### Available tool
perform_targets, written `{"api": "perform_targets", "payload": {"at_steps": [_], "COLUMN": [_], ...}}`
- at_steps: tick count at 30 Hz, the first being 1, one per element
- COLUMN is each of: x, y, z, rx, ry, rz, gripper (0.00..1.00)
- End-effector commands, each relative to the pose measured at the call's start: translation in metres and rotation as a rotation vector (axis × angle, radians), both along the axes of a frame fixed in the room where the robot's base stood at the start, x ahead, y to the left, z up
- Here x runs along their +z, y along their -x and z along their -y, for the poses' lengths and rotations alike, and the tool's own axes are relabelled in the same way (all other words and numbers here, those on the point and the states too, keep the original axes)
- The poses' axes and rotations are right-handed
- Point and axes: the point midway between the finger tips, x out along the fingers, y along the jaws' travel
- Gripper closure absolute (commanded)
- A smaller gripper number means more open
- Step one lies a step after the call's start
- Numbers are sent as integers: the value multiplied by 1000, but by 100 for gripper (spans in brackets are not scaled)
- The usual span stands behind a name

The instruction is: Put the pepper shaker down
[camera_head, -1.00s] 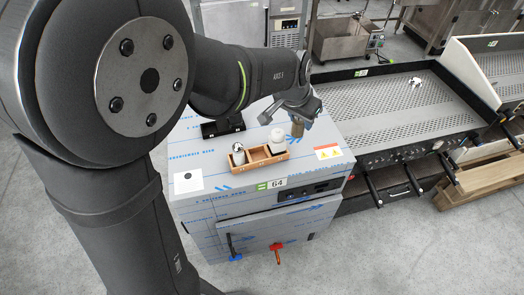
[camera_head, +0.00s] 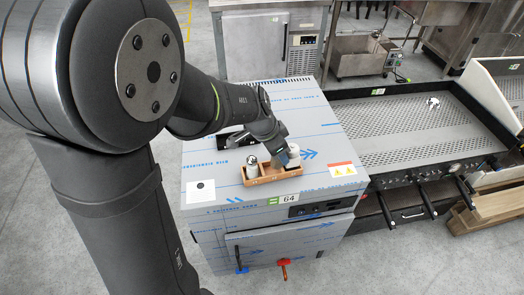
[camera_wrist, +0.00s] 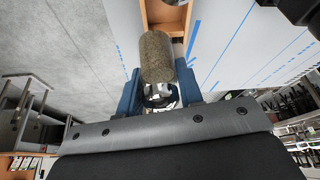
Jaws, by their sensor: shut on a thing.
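The pepper shaker (camera_wrist: 157,58), a speckled grey-brown cylinder, is held between the blue fingers of my gripper (camera_wrist: 160,92) in the wrist view. Its far end points toward the wooden rack (camera_wrist: 161,12). In the head view my gripper (camera_head: 281,156) is over the middle to right part of the wooden rack (camera_head: 276,178), and the arm hides the pepper shaker there. A silver-topped shaker (camera_head: 252,162) stands in the rack's left compartment. A white shaker (camera_head: 293,152) is at its right end, partly behind my gripper. I cannot tell whether the pepper shaker touches the rack.
The rack stands on a blue-film-covered cabinet top (camera_head: 225,175), with a white card (camera_head: 201,191) at left and a warning label (camera_head: 342,169) at right. A perforated grill table (camera_head: 410,130) adjoins at right.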

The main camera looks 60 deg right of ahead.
Motion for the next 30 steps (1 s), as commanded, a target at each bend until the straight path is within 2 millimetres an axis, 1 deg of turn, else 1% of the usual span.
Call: {"api": "perform_targets", "payload": {"at_steps": [1,3,6,8,10,16,28,29,30], "x": [-5,-9,-12,-15,-22,-50,-56,-55,-55], "y": [-9,-15,-20,-21,-21,-20,-20,-20,-20], "z": [2,5,6,6,6,6,6,6,6], "rx": [4,2,1,0,0,0,0,0,0], "ry": [-2,0,1,1,-1,-1,0,0,0], "rz": [-1,0,0,0,0,0,1,1,1], "gripper": [91,91,91,91,91,91,91,61,53]}}
